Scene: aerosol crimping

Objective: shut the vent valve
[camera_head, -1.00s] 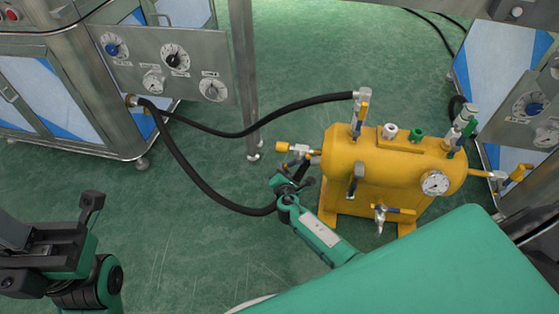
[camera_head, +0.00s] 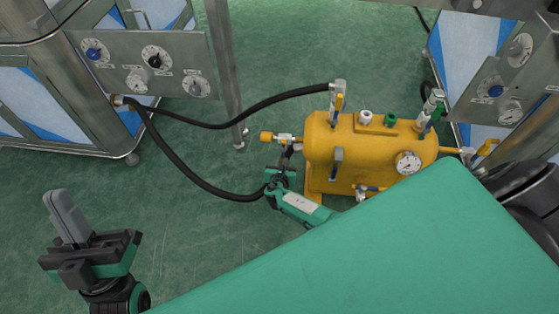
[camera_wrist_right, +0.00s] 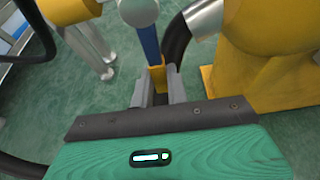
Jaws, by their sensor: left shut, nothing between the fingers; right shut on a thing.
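The yellow tank (camera_head: 365,150) stands on the green floor and carries several valves. A silver valve (camera_head: 285,138) with a yellow end sticks out of its left end. My right gripper (camera_head: 288,153) is just below this valve, its fingers partly hidden in the head view. In the right wrist view, my right gripper (camera_wrist_right: 158,92) is shut on the yellow tip of a blue lever handle (camera_wrist_right: 149,45), which hangs from a silver fitting. I cannot read which valve is the vent. My left gripper (camera_head: 68,218) is shut and empty at the lower left, away from the tank.
Black hoses (camera_head: 200,182) run from the left panel (camera_head: 150,62) toward the tank; one passes beside my right gripper. A metal post (camera_head: 222,70) stands between panel and tank. A cabinet with gauges (camera_head: 505,75) is at the right.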

